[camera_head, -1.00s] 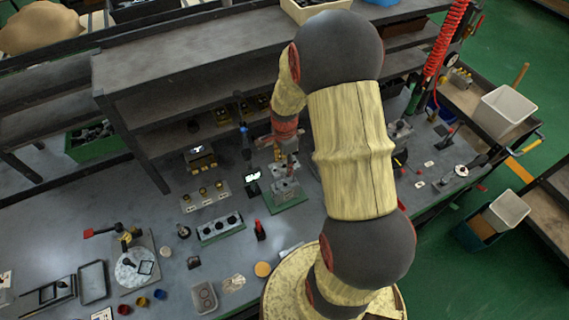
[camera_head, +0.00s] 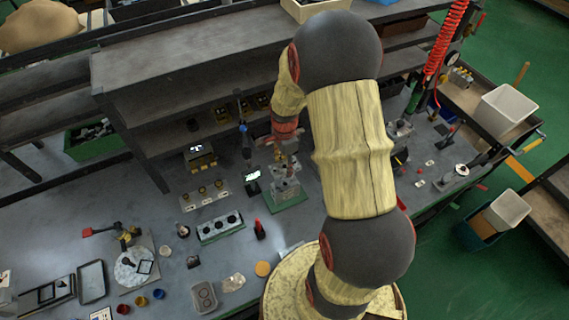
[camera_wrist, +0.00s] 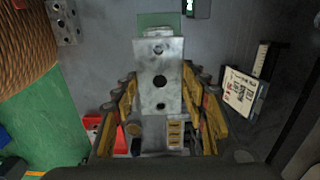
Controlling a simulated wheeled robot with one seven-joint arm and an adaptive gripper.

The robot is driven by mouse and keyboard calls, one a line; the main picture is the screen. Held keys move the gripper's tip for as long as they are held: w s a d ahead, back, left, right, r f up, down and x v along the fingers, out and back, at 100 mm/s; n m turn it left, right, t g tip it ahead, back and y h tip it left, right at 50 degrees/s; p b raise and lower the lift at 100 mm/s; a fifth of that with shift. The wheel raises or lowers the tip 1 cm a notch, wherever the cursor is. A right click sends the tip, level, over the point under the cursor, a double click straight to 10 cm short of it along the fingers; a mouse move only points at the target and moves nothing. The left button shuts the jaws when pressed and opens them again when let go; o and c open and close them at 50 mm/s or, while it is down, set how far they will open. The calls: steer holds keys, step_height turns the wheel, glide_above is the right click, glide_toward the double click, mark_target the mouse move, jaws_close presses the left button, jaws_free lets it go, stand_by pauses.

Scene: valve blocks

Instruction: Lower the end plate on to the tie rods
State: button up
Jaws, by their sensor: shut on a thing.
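The end plate (camera_wrist: 158,92) is a grey metal block face with dark holes, between the two fingers of my gripper (camera_wrist: 161,82) in the wrist view. My gripper is shut on it. A green base (camera_wrist: 160,19) shows beyond the plate's far end. In the head view my gripper (camera_head: 284,152) is above the valve stack (camera_head: 287,187), which stands on the green base (camera_head: 288,202). The tie rods cannot be made out, and the plate hides what lies under it. I cannot tell whether the plate touches the stack.
A small lit display (camera_head: 252,175) stands close left of the stack. A block with several round ports (camera_head: 220,227) and a red-topped tool (camera_head: 259,229) lie in front. The shelf unit (camera_head: 190,85) rises behind. A labelled box (camera_wrist: 243,92) is at the right in the wrist view.

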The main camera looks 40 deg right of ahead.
steer(key=shift+f+b, duration=2)
steer(key=shift+f, duration=1.05)
